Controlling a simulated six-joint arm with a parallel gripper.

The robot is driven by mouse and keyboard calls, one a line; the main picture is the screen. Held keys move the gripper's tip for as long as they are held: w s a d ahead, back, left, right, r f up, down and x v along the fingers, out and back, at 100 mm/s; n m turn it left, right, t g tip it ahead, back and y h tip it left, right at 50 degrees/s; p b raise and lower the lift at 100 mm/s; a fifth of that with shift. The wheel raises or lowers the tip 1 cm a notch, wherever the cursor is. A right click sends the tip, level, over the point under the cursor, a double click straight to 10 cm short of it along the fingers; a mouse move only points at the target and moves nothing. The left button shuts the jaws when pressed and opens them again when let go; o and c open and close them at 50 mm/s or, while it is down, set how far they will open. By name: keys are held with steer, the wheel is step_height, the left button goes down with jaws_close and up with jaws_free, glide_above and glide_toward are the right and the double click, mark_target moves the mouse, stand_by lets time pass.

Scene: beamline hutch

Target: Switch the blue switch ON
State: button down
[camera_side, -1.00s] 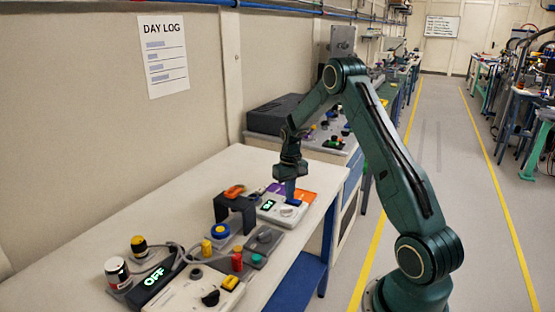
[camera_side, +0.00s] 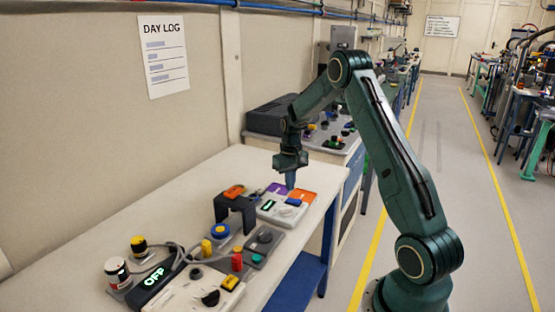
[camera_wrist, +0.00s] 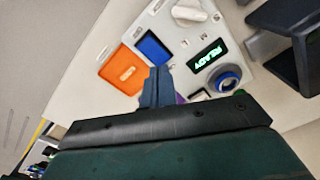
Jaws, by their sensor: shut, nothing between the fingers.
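The blue switch (camera_side: 293,202) is a flat blue rectangle on a white panel (camera_side: 265,216) on the bench. My gripper (camera_side: 290,184) is shut and empty, pointing down above the panel's back part, just behind the switch. Its blue fingers (camera_wrist: 157,90) show together in the wrist view and hide part of a purple pad (camera_wrist: 180,98).
A dark arch (camera_side: 235,208) stands left of the panel. The bench is bare toward the wall.

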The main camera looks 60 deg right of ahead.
mark_target(289, 200)
steer(key=shift+r, duration=1.8)
steer(key=s+a+r+n+t+h, duration=0.1)
steer(key=s+a+r+n+t, duration=0.3)
steer(key=a+r, duration=1.3)
steer(key=s+a+n, duration=0.1)
steer(key=s+a, duration=0.6)
steer(key=s, duration=0.2)
steer(key=s+a+r+n+t+y, duration=0.1)
steer(key=s+a, duration=0.6)
steer(key=s, duration=0.2)
steer(key=shift+s+r+t, duration=0.15)
steer(key=shift+s+t, duration=0.15)
steer(key=shift+s, duration=0.05)
steer(key=shift+a, duration=0.1)
